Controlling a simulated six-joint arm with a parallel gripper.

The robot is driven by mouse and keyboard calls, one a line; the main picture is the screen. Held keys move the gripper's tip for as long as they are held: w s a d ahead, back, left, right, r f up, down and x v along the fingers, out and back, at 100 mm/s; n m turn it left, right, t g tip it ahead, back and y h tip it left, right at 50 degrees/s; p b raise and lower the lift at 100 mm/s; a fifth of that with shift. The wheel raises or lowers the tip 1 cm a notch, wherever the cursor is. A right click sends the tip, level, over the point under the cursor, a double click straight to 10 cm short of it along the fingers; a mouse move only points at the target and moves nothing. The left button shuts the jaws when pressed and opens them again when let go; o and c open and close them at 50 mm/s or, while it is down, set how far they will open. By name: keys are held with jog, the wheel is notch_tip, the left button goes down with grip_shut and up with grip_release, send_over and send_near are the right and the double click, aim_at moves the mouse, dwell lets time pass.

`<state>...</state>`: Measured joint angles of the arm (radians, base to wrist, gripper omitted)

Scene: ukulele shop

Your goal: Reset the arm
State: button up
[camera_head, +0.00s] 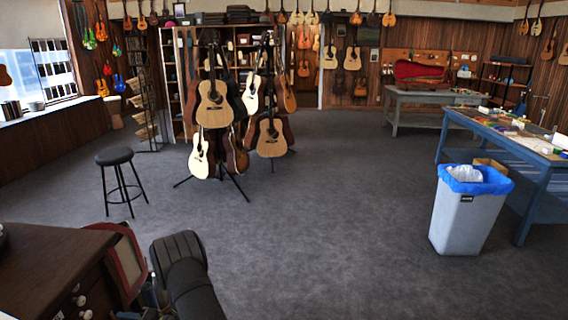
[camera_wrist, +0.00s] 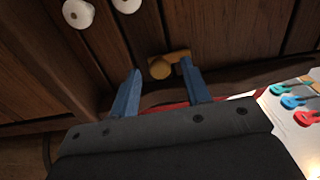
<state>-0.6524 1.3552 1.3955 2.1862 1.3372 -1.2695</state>
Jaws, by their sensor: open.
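My gripper (camera_wrist: 160,67) shows in the wrist view as two blue fingers, spread apart with a gap between them. A round tan knob on a short brown piece (camera_wrist: 160,68) appears between and just beyond the fingertips, close to the right one. I cannot tell whether they touch. No object is clearly held. In the head view my dark arm is at the bottom left, beside a dark wooden cabinet (camera_head: 50,262); the fingers are mostly hidden there.
White knobs (camera_wrist: 78,13) stick out of wooden fronts near the fingers. A white sheet with colored guitar pictures (camera_wrist: 290,125) lies at right. A black stool (camera_head: 115,157), guitar stand (camera_head: 238,182), grey bin (camera_head: 466,222) and blue workbench (camera_head: 530,160) stand farther out. Carpet between them is clear.

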dwell(0.4)
jog(key=d, duration=1.7)
jog(key=a+m, duration=1.7)
dwell(0.6)
jog(key=shift+a, duration=0.1)
dwell(0.4)
jog(key=n, duration=0.9)
